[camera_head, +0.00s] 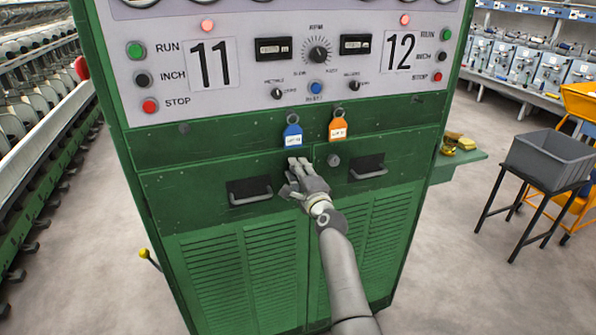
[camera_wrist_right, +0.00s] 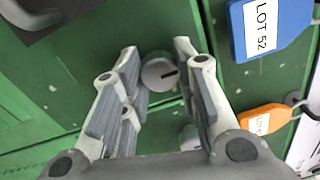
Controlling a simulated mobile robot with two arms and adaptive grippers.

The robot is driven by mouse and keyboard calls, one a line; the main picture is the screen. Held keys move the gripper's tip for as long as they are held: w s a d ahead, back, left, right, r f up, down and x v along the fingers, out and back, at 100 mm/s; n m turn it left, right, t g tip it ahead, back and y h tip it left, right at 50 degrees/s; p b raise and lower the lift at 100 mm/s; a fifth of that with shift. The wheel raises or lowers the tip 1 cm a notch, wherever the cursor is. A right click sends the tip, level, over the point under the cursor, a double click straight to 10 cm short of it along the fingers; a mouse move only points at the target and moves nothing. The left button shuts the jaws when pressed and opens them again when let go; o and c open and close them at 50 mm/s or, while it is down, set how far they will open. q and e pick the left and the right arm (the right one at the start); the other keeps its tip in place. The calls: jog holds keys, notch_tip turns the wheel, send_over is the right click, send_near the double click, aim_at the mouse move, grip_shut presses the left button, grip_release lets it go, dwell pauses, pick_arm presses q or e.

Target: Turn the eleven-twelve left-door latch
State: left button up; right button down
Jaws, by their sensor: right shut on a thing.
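The green cabinet (camera_head: 230,145) carries the numbers 11 and 12 and has two doors. The left-door latch (camera_wrist_right: 158,74) is a round grey knob with a dark slot, set in green metal. In the head view it is hidden behind my right gripper (camera_head: 297,170). In the wrist view my right gripper (camera_wrist_right: 157,65) has one finger on each side of the knob and is shut on it. The right-door latch (camera_head: 334,160) is uncovered just right of the gripper. My left gripper is not in view.
A blue tag (camera_head: 293,136) and an orange tag (camera_head: 337,130) hang just above the doors. Black recessed handles sit on the left door (camera_head: 249,190) and right door (camera_head: 368,167). A grey bin (camera_head: 548,160) stands on a black stand at right. Floor is open between.

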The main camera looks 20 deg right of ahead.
jog(key=c, duration=1.1)
grip_release()
